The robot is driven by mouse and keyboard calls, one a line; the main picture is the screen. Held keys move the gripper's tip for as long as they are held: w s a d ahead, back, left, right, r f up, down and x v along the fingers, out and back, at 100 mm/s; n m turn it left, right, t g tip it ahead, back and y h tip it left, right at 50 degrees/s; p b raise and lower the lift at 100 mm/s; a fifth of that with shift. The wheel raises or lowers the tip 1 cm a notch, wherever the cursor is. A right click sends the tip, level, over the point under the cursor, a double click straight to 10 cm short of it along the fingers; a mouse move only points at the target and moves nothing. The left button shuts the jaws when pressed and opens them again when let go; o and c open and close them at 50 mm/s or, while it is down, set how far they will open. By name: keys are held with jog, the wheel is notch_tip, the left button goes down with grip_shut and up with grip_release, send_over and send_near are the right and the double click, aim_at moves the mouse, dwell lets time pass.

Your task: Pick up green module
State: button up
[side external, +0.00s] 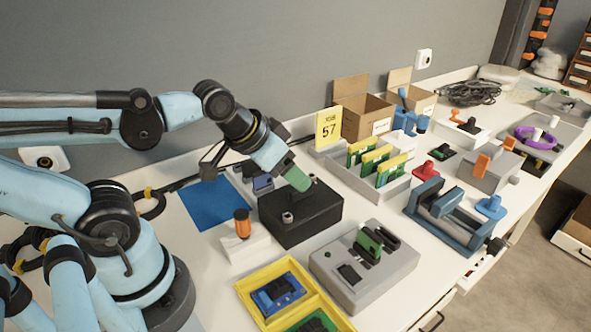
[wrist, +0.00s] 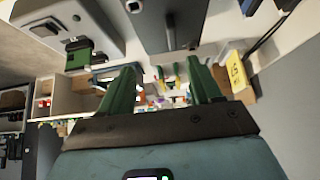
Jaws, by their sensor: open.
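A green module (side external: 368,244) stands upright in a slot of the grey fixture box (side external: 345,285) at front centre in the side view. A green piece (wrist: 80,58) by a grey box (wrist: 70,20) at upper left in the wrist view looks like the same module. My gripper (side external: 299,181), with green fingers, is above the black block (side external: 290,230), behind and left of the module and apart from it. In the wrist view my gripper (wrist: 163,85) has its fingers spread with nothing between them.
A yellow tray (side external: 247,283) with blue and green boards stands front left of the fixture. Behind are a rack of yellow-topped green boards (side external: 375,165) and a yellow sign (side external: 328,126). A blue clamp (side external: 450,215) stands right.

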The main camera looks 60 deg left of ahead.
jog(key=o, duration=0.3)
jog(key=shift+o, duration=0.2)
notch_tip(320, 180, up, 5)
jog(key=g, duration=0.7)
send_over(371, 233)
jog(key=f, duration=0.6)
jog(key=shift+w+d+f, duration=0.3)
jog(key=shift+s+a+f, duration=0.15)
jog(key=shift+f, duration=1.2)
jog(key=shift+s+a+f, duration=0.15)
jog(key=shift+f, duration=1.15)
